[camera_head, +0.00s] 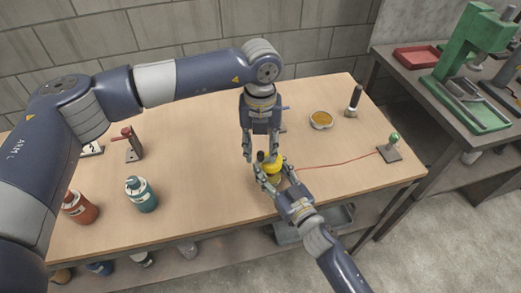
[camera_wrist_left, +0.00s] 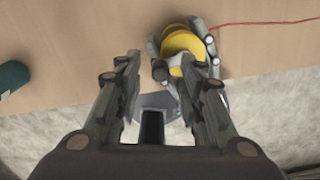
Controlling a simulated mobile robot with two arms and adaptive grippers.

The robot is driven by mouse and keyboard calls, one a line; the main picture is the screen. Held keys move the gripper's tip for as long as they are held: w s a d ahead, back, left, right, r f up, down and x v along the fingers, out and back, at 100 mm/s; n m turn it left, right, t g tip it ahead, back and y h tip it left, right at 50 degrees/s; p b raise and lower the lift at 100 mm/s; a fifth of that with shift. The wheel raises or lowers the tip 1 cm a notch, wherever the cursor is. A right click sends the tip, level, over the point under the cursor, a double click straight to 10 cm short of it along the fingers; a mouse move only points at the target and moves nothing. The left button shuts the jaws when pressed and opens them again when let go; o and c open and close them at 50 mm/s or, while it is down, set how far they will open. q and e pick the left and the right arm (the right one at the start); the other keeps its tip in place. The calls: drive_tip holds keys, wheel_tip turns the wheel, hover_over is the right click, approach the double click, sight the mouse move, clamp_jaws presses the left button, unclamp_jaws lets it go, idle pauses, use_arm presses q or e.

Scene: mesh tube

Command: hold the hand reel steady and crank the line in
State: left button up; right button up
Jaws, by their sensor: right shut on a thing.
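The yellow hand reel (camera_head: 273,168) is near the table's front edge; it also shows in the left wrist view (camera_wrist_left: 183,46). My right gripper (camera_head: 271,174) is shut on it from the front. A dark knob (camera_head: 261,156) shows at the reel's upper left, probably its crank handle. A thin red line (camera_head: 335,163) runs from the reel to a small stand with a green knob (camera_head: 392,148). My left gripper (camera_head: 261,150) points down just behind and above the reel. Its fingers are apart with nothing between them, as the left wrist view (camera_wrist_left: 168,75) shows.
A green press (camera_head: 470,60) is on the side bench. The table's middle left is clear.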

use_arm(q)
drive_tip(key=shift+f, duration=0.65)
clamp_jaws()
